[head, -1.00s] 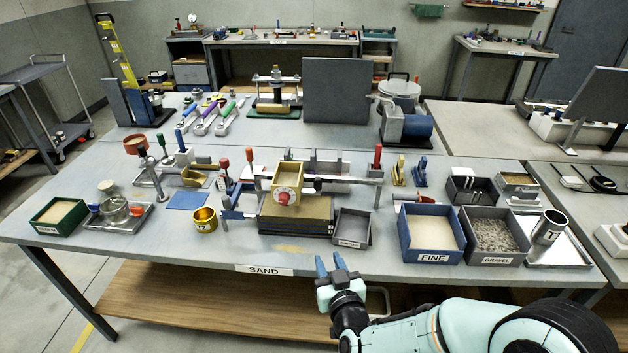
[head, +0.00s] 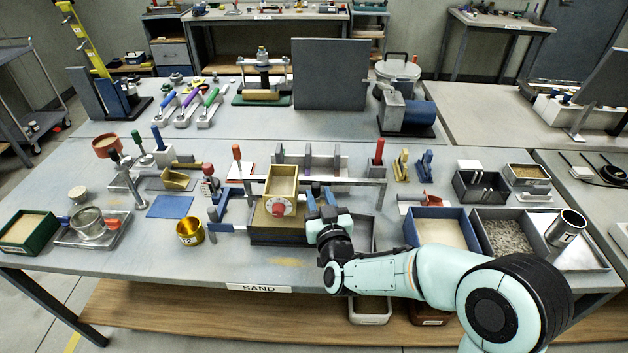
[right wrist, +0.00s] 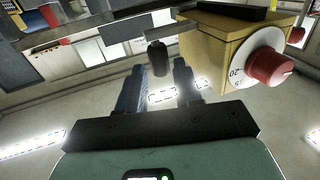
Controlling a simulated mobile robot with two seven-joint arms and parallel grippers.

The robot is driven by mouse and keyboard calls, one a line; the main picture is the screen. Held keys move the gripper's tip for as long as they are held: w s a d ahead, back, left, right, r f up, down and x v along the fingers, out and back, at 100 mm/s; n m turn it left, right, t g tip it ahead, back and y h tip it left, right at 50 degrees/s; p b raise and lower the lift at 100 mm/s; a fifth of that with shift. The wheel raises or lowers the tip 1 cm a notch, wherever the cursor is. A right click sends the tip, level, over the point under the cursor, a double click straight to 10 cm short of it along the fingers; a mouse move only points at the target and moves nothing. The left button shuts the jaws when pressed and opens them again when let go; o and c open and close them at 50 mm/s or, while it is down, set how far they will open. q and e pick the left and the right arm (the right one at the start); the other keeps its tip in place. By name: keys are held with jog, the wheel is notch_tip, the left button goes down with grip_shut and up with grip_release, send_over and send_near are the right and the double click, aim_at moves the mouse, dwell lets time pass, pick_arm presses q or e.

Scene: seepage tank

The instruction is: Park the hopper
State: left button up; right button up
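The hopper (head: 283,184) is a yellow, open-topped box with a white dial and red knob (head: 279,209) on its front. It sits at a metal rail (head: 357,182) above a brass-coloured box with a dark blue base (head: 272,238). The hopper also shows at the right of the right wrist view (right wrist: 222,50). My right gripper (head: 322,196) is just right of the hopper. In the right wrist view its blue fingers (right wrist: 160,72) are apart, with a dark cylindrical handle (right wrist: 158,58) in line with the gap; contact is unclear. My left gripper is not in view.
A grey tray (head: 360,231) is partly hidden behind my right arm. The FINE sand box (head: 463,222) and gravel box (head: 506,236) stand to the right. A brass cup (head: 190,232) and blue mat (head: 170,207) lie left. The table's front-left area is fairly clear.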

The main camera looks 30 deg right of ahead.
jog(key=x, duration=0.5)
jog(key=shift+w+d+p, duration=0.1)
jog(key=shift+w+p, duration=0.25)
jog(key=shift+p, duration=0.05)
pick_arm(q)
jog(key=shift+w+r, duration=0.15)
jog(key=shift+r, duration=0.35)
